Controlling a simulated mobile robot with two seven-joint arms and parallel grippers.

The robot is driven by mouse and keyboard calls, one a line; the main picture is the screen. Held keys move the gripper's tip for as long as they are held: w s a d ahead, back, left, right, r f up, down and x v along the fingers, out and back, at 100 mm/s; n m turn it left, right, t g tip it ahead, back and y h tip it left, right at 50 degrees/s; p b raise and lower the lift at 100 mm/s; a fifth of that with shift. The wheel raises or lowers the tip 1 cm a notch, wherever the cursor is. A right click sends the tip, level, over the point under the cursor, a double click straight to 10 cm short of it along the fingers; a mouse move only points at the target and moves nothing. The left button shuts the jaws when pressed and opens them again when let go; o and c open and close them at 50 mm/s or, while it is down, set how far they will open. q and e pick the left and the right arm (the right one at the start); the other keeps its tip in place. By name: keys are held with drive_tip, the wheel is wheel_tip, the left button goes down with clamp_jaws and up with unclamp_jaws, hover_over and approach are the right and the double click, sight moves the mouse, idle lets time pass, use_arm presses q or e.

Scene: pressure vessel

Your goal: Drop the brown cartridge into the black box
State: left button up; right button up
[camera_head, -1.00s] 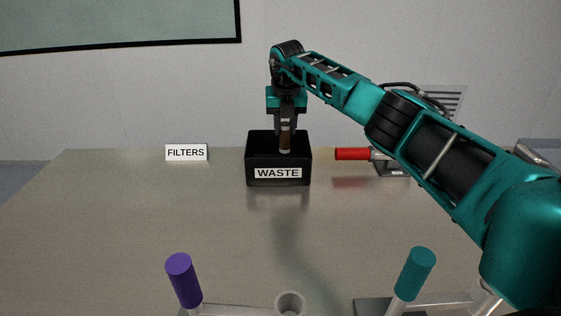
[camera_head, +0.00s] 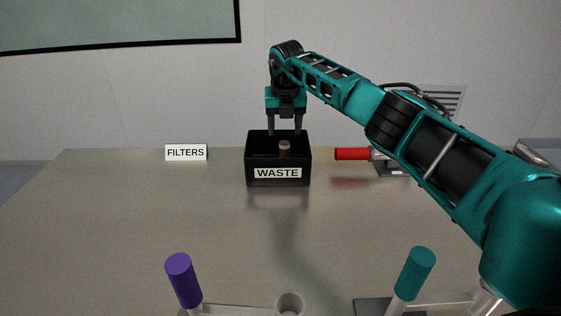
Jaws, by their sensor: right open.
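The black box (camera_head: 253,176) labelled WASTE stands on the table toward the back. The brown cartridge (camera_head: 285,149) shows inside the box opening, with its pale end visible. The rest of it is hidden by the box's front wall. My right gripper (camera_head: 285,131) is directly above the box, pointing down. Its fingers are spread apart and empty, with the cartridge below and between them. My left gripper is not in view.
A red handle (camera_head: 352,154) lies to the right. A purple handle (camera_head: 183,280), a teal handle (camera_head: 415,273) and a pale tube (camera_head: 290,303) are at the front. The table (camera_head: 120,215) is clear at left.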

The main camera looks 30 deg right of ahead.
drive_tip(key=v, duration=1.2)
drive_tip(key=shift+s+r+b, duration=0.15)
drive_tip(key=shift+r+b, duration=0.15)
drive_tip(key=shift+a, duration=0.1)
drive_tip(key=shift+f, duration=0.1)
